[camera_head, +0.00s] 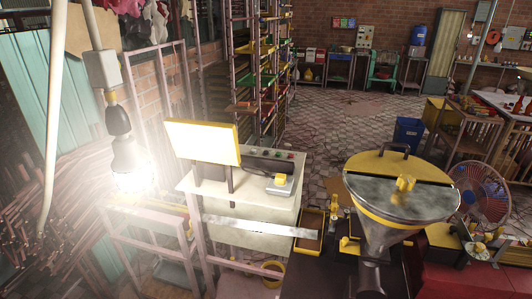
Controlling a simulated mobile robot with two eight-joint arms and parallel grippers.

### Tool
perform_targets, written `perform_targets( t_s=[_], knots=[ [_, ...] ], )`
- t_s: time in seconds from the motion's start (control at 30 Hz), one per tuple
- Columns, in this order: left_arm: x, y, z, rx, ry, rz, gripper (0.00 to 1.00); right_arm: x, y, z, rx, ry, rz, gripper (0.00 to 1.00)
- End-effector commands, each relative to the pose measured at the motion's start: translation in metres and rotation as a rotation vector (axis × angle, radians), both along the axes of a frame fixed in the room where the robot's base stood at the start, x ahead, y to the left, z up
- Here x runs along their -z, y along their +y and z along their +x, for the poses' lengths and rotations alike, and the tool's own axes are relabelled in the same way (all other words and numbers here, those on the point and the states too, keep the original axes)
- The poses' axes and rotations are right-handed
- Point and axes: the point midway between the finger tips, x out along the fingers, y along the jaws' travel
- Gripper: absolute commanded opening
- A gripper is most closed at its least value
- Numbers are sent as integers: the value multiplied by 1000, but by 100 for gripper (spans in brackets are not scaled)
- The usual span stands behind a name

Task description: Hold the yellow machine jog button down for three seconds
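The yellow machine is the one with a metal hopper (400,205) under a yellow lid (385,164) at the right of centre. A pale control cabinet (252,219) stands left of it, with a yellow-framed panel (203,142) above. A small grey box with a yellow button (281,180) on top sits on the cabinet's top; I cannot tell for certain whether this is the jog button. A yellow knob (404,184) is on the hopper's lid area. Neither of my grippers is in view, and nothing touches the yellow button.
A bright hanging lamp (130,163) glares at left, near bundles of sticks (45,215). A tall rack (258,70) stands behind the cabinet. The tiled floor (340,118) beyond is mostly clear.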

Motion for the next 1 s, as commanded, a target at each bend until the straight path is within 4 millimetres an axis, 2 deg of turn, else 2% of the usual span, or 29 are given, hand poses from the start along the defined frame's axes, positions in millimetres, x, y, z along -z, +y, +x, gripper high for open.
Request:
perform_targets(
  t_s=[0.03, 0.13, 0.17, 1.0],
  knots=[
    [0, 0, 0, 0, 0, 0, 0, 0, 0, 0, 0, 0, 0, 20],
    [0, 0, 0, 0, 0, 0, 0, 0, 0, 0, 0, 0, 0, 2],
    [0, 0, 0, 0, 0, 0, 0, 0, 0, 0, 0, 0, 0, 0],
    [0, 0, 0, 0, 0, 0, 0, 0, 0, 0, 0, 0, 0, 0]
  ],
)
